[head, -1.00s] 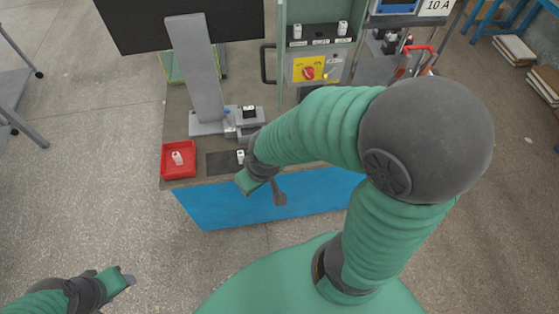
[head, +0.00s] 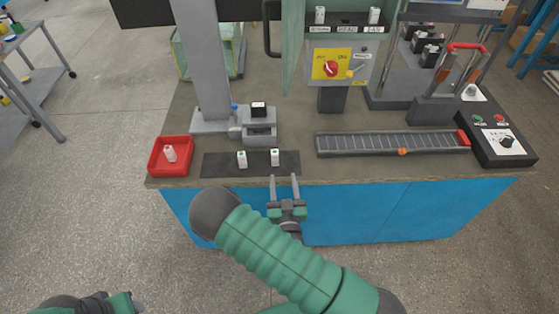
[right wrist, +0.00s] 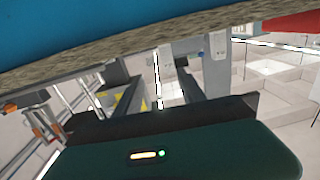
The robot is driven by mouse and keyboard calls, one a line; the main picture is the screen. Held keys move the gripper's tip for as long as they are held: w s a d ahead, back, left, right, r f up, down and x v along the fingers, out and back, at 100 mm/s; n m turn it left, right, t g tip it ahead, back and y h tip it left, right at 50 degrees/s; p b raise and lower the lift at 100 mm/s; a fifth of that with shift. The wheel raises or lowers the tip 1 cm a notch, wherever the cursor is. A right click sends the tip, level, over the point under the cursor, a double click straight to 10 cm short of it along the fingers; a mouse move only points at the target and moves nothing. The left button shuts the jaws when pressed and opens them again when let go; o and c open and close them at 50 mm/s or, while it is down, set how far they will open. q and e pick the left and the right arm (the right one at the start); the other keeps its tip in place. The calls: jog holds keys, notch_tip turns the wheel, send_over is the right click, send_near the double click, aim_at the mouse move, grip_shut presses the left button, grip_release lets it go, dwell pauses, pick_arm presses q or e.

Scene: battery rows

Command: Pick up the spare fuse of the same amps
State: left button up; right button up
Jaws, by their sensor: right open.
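Two small white fuses, a left one (head: 242,159) and a right one (head: 275,157), stand upright on a dark mat (head: 214,165) near the bench's front edge. Another white fuse (head: 170,153) lies in a red tray (head: 153,168). Two more, one left (head: 320,15) and one right (head: 374,15), stand in the green cabinet. Their amp markings are too small to read. My right gripper (head: 283,180) is open and empty, just in front of the right mat fuse. Its fingers also show in the right wrist view (right wrist: 158,92). My left gripper (head: 135,303) is low at the left, partly cut off.
A grey post (head: 203,70) and a small device (head: 259,125) stand behind the mat. A ribbed rail (head: 390,144) and a black control box (head: 497,135) lie to the right. The yellow switch panel (head: 333,67) is at the back. The bench's front edge is just below the gripper's fingertips.

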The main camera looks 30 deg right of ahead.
aim_at(273, 156)
jog(key=w, duration=0.3)
jog(key=w+r, duration=0.1)
jog(key=w, duration=0.2)
jog(key=shift+r, duration=0.1)
jog(key=w+d, duration=0.3)
jog(key=w+d+b, duration=0.1)
jog(key=shift+w+d+f, duration=0.3)
jog(key=shift+w+f, duration=0.05)
jog(key=shift+a+r, duration=0.2)
jog(key=shift+a, duration=0.3)
jog(key=shift+a+r, duration=0.15)
jog(key=shift+a, duration=0.15)
jog(key=c, duration=0.5)
jog(key=shift+d, duration=0.25)
jog(key=c, duration=0.5)
pick_arm(q)
jog(key=shift+s+a+f, duration=0.15)
jog(key=shift+a+f, duration=0.4)
jog(key=shift+a, duration=0.35)
pick_arm(e)
jog(key=shift+s+d+f, duration=0.1)
jog(key=shift+d+f, duration=0.1)
grip_shut()
